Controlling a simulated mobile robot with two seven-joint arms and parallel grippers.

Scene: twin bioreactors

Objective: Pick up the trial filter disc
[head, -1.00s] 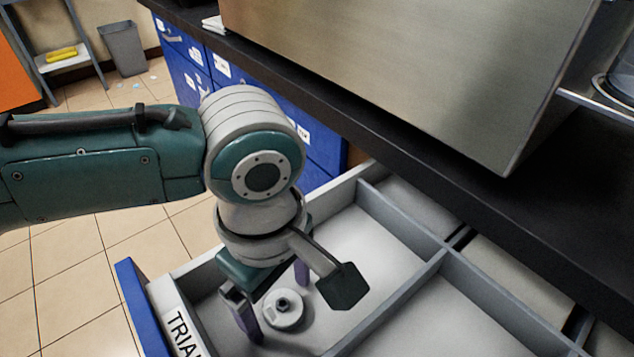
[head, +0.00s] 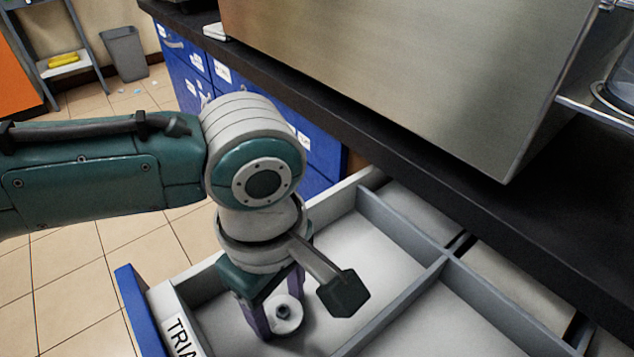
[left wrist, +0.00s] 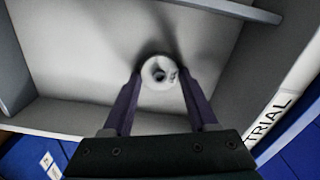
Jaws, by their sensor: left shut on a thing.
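The trial filter disc (head: 284,314) is a small white-grey round piece with a raised centre and a dark hole. It is in the compartment labelled "TRIAL" of the open drawer (head: 408,288). My left gripper (head: 278,302) reaches down into that compartment and is shut on the disc, with one purple finger on each side. The left wrist view shows the disc (left wrist: 159,73) between the fingertips. I cannot tell whether the disc still touches the drawer floor. My right gripper is not in view.
Grey dividers (head: 400,226) split the drawer into compartments. A black countertop (head: 450,190) with a large metal-sided unit (head: 400,70) overhangs the drawer's far side. Blue cabinets (head: 190,60) stand beyond. The tiled floor (head: 80,270) at the left is clear.

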